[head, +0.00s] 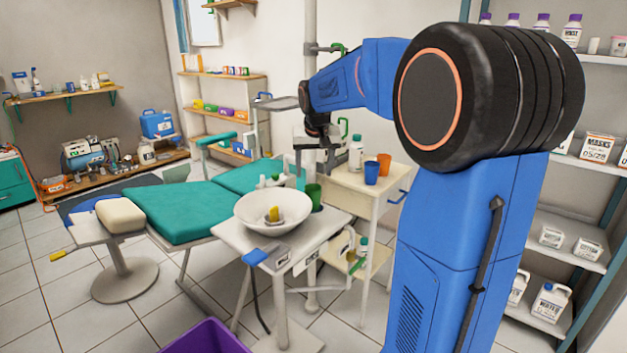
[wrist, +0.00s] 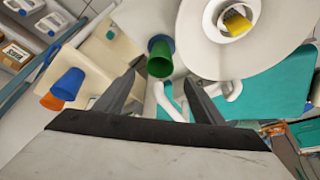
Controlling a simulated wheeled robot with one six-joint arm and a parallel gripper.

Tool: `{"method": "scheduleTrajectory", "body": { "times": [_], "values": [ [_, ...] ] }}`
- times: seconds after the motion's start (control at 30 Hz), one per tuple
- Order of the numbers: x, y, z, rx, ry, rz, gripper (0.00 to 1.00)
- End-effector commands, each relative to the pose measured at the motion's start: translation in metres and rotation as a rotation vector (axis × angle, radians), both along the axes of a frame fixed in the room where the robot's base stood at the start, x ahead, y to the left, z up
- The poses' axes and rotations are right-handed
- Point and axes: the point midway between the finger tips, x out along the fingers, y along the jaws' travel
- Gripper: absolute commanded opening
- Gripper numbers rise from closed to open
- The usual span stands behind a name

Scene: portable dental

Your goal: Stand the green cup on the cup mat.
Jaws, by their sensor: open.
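The green cup (head: 314,194) stands on the white unit beside the basin in the head view. It also shows in the wrist view (wrist: 160,62), just beyond and between my fingertips and apart from them. My gripper (wrist: 160,80) is open with nothing between its fingers. In the head view my arm's end hangs over the unit near the cup, and the fingers are hard to make out. A bluish patch shows at the cup's far end in the wrist view; I cannot tell whether it is the cup mat. No cup mat is clearly visible.
A white basin (head: 260,222) holding a yellow object (head: 273,214) is close to the green cup. A blue cup (head: 372,173), an orange cup (head: 384,163) and a white bottle (head: 356,154) stand on the side cart. A teal dental chair (head: 185,212) is left, a purple bin (head: 203,338) in front.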

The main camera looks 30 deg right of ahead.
Motion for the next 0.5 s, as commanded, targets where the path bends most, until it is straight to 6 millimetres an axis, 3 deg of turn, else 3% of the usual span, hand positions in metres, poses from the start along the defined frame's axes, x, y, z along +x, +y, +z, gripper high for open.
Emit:
{"method": "scheduleTrajectory", "body": {
  "times": [0.2,0.5],
  "values": [
    [-0.007,0.003,0.02,0.0,-0.001,0.0,0.63],
    [-0.02,0.013,0.023,0.0,0.0,0.014,0.63]
  ]
}}
